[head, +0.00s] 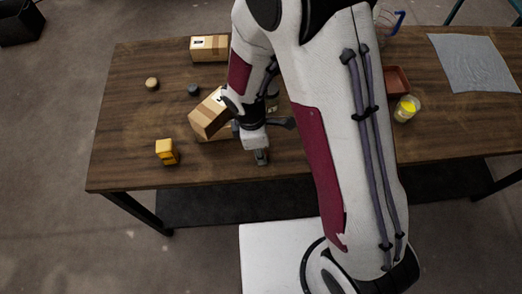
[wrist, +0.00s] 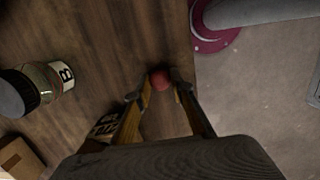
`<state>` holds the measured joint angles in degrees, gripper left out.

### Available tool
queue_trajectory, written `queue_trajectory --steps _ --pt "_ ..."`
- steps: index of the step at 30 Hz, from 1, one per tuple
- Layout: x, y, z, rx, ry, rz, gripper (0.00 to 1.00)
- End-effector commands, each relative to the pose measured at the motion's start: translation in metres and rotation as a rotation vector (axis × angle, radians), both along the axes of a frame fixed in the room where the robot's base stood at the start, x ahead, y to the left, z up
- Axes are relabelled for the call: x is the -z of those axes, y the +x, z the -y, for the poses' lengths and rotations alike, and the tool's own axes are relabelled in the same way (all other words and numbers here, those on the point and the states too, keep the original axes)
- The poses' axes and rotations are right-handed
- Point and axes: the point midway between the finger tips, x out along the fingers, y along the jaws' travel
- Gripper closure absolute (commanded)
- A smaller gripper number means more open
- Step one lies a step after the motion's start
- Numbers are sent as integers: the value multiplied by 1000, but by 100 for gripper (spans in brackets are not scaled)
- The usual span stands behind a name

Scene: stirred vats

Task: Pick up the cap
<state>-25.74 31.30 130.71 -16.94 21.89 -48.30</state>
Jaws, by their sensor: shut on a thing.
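A small round red cap (wrist: 160,79) shows in the wrist view between the two fingertips of my gripper (wrist: 160,87). My gripper is shut on it. In the head view my gripper (head: 261,156) points down near the table's front edge, and the red cap is hidden there. Whether the cap touches the table is hard to tell. Two other small round pieces, one tan (head: 152,83) and one dark (head: 193,90), lie apart at the back left of the table.
A jar labelled B (wrist: 55,78) with a dark lid stands beside my gripper. A cardboard box (head: 208,116) is close on the left, with a yellow object (head: 166,151) nearby. A second box (head: 209,48), red tray (head: 397,78), yellow-filled jar (head: 405,109) and grey cloth (head: 474,63) stand farther off.

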Motion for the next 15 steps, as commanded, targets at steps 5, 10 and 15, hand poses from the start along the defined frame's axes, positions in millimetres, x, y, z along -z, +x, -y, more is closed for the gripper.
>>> queue_trajectory --steps 5,10,15 --pt "-7 1 0 -1 0 2 84" --pt "-20 1 0 1 1 3 84" --pt "-39 1 -1 2 2 4 84"
